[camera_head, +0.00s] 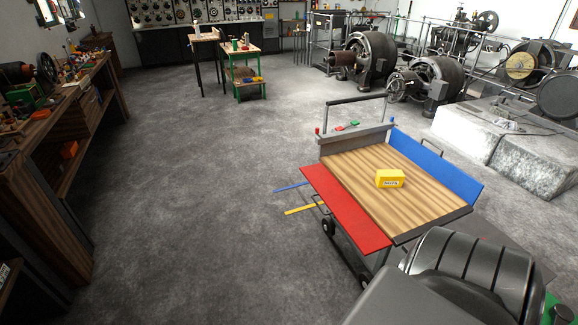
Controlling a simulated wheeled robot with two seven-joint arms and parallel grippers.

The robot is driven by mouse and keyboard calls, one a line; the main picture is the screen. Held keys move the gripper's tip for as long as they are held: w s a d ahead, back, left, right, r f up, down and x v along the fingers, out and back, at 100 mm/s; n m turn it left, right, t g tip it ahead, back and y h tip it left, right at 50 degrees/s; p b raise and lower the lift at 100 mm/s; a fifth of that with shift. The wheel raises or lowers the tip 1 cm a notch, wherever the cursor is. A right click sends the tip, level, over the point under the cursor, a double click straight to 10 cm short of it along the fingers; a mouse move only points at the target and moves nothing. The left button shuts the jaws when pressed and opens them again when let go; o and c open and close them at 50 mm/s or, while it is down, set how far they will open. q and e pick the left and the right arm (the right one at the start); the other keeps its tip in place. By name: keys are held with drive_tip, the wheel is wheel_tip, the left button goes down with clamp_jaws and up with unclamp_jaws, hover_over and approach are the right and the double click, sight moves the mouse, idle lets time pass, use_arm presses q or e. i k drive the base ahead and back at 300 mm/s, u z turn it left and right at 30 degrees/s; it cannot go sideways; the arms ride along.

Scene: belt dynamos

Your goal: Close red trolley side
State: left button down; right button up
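The trolley's wooden deck (365,172) is right of the middle. Its red side (345,208) is folded outward along the deck's left edge and lies nearly flat, tilted a little downward. The blue side (435,165) stands upright along the opposite edge. A grey end panel (357,138) stands upright at the far end, under the push handle (356,100). A yellow box (390,179) sits on the deck. Neither gripper is in view. A dark ribbed shape, which looks like part of my own body, covers the near right corner of the view and hides the floor there.
Blue (291,187) and yellow (300,210) bars stick out low, left of the trolley. A cluttered wooden workbench (60,120) lines the left wall. Large dynamos (368,58) and stone blocks (480,130) stand at the back right. The grey floor (190,180) between bench and trolley is clear.

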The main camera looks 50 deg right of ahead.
sight(367, 237)
drive_tip(key=i, duration=0.9)
drive_tip(key=z, duration=1.95)
